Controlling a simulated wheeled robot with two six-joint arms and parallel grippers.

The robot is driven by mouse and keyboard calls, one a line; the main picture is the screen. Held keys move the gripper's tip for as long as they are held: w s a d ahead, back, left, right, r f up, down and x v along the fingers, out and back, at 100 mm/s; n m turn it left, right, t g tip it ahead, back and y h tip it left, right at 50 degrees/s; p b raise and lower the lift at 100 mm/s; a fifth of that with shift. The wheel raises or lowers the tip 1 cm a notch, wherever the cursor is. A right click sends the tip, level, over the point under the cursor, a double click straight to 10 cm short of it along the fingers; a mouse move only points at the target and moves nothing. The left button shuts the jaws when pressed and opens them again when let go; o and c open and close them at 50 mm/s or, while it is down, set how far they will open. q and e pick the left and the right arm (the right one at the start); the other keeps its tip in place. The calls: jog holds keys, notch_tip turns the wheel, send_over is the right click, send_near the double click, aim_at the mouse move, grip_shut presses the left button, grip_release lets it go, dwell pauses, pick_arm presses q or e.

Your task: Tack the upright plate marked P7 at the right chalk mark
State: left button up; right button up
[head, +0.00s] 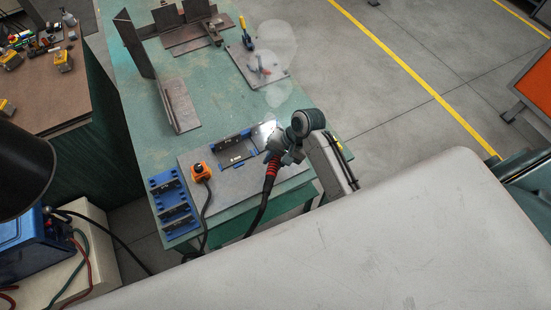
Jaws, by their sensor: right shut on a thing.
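My right gripper (285,157) is shut on the welding torch (272,170), which has a red and black handle with a dark cable running down from it. The torch head is over the right end of a blue and dark fixture (236,152) on a grey base plate (228,178). A small bright glow shows near the torch end. A dark plate piece sits within the fixture, partly hidden by the gripper and torch. I cannot read a P7 mark or make out a chalk mark at this size. My left gripper is not in view.
Pale smoke puffs hang over the green table (212,85). An orange device (200,172) with a cable and a blue rack (173,205) stand left of the fixture. Angled steel plates (177,105) and a plate with a clamp (258,68) lie farther back. A blue welder (38,248) is lower left.

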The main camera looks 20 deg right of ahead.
aim_at(275, 168)
jog(key=shift+a, duration=0.25)
dwell(0.4)
jog(key=s+r, duration=0.3)
jog(key=r, duration=0.1)
jog(key=shift+s+d, duration=0.1)
jog(key=shift+s, duration=0.15)
jog(key=shift+r, duration=2.9)
